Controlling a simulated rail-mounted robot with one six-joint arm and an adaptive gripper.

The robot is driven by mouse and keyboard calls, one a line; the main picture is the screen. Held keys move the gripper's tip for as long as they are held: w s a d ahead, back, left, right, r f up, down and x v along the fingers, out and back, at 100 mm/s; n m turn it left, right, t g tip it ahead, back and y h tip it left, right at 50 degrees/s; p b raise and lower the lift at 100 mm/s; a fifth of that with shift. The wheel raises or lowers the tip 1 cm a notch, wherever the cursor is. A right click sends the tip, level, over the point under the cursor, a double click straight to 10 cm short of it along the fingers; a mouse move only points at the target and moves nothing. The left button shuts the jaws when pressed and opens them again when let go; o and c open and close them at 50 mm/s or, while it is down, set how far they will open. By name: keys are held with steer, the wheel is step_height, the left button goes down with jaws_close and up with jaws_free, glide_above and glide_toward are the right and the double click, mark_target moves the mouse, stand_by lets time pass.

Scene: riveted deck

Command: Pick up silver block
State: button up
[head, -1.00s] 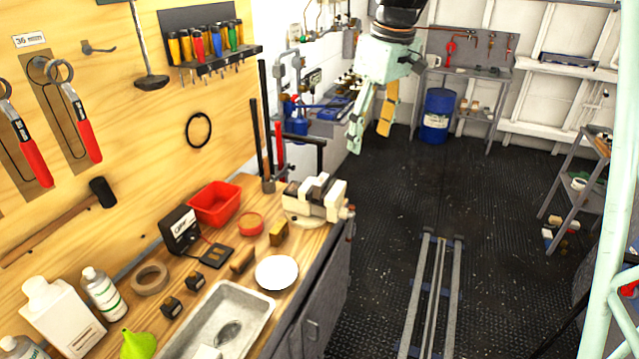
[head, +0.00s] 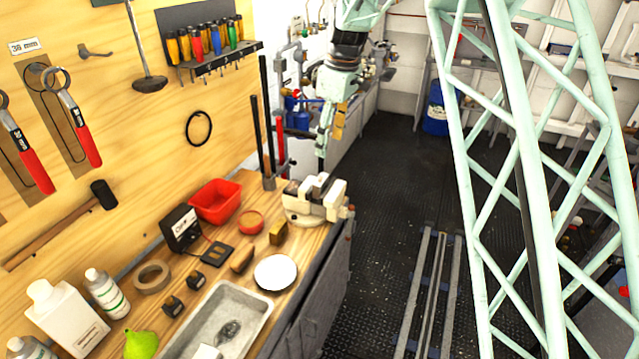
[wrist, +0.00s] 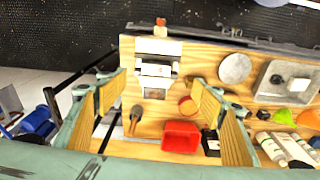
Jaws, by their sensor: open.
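My gripper (head: 331,137) is open and empty, above and beyond the far end of the workbench. In the wrist view its two yellow-padded fingers (wrist: 158,85) stand wide apart, with the vise (wrist: 156,72) and a red bin (wrist: 181,136) seen between them. No block is clearly silver. A small pale block (head: 207,352) lies at the near end of the sink, cut by the picture's edge; it also shows in the wrist view (wrist: 301,84). I cannot tell whether it is the silver block. A brass-coloured block (head: 278,233) stands beside the vise.
The bench (head: 262,311) also holds a white plate (head: 275,272), a metal sink (head: 259,304), a red bin (head: 216,202), small dark blocks (head: 195,280) and bottles (head: 106,294). The tool wall (head: 130,160) bounds the left. Dark floor and a rail (head: 431,290) lie right.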

steer(key=shift+w+a+f+n, duration=0.3)
steer(key=shift+w+a+f, duration=0.3)
steer(key=shift+w+f, duration=0.15)
glide_above(321, 179)
steer(key=shift+s+d+f, duration=0.1)
steer(key=shift+d+f, duration=0.05)
steer(key=shift+f, duration=2)
steer(key=shift+s+d+f, duration=0.1)
steer(key=shift+d+f, duration=0.05)
steer(key=shift+f, duration=1.95)
steer(key=shift+w+a+f, duration=0.1)
steer(key=shift+a+f, duration=0.05)
steer(key=shift+f, duration=1.15)
steer(key=shift+w+a+f, duration=0.1)
steer(key=shift+f, duration=1.2)
steer(key=c, duration=1.2)
